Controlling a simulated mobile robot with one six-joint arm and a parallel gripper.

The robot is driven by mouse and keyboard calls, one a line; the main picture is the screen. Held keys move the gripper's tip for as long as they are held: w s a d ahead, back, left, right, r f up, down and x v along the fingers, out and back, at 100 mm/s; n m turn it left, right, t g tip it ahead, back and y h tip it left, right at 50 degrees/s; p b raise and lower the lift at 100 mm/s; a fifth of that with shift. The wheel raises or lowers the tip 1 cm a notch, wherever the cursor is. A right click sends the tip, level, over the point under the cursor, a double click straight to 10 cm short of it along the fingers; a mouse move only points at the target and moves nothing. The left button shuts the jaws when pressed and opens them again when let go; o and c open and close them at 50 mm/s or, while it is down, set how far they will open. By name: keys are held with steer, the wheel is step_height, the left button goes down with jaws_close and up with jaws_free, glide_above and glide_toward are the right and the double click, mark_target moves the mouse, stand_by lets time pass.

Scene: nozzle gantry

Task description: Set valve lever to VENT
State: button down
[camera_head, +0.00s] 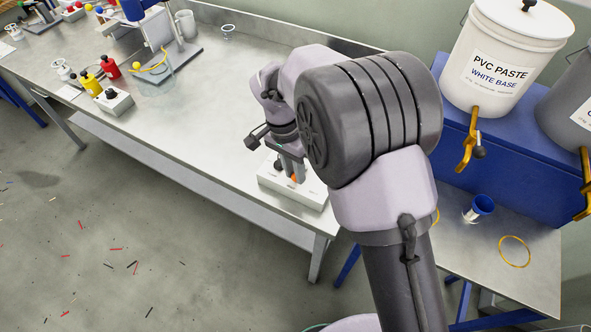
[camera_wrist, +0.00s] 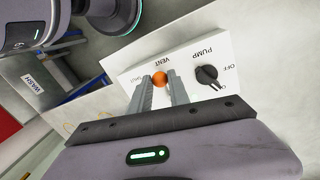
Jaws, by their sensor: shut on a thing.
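The white control box (camera_head: 311,198) sits on the metal bench near its right end, partly hidden by my arm. In the wrist view the box (camera_wrist: 225,50) carries the labels VENT and PUMP and a black rotary knob (camera_wrist: 208,76) with OFF marks. The valve lever shows as an orange ball (camera_wrist: 159,78) beside the VENT label; a fainter label lies to its left. My gripper (camera_wrist: 160,83) is shut on the lever, with the orange ball between its fingertips. The lever's shaft is hidden, so its exact setting is unclear. The head view shows my gripper (camera_head: 292,170) low over the box.
The bench (camera_head: 210,120) is clear left of the box. A second small white box (camera_head: 114,101) and red and yellow bottles stand further left.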

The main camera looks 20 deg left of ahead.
stand_by(0.3)
steer(key=c, duration=1.3)
jaws_free()
steer(key=shift+o, duration=0.2)
steer(key=a+r+p, duration=0.1)
steer(key=r+p, duration=0.2)
steer(key=r, duration=0.5)
steer(key=w+a+r+p, duration=0.1)
steer(key=a+r+p, duration=0.1)
steer(key=r, duration=0.7)
steer(key=shift+p, duration=0.7)
steer(key=shift+a, duration=0.1)
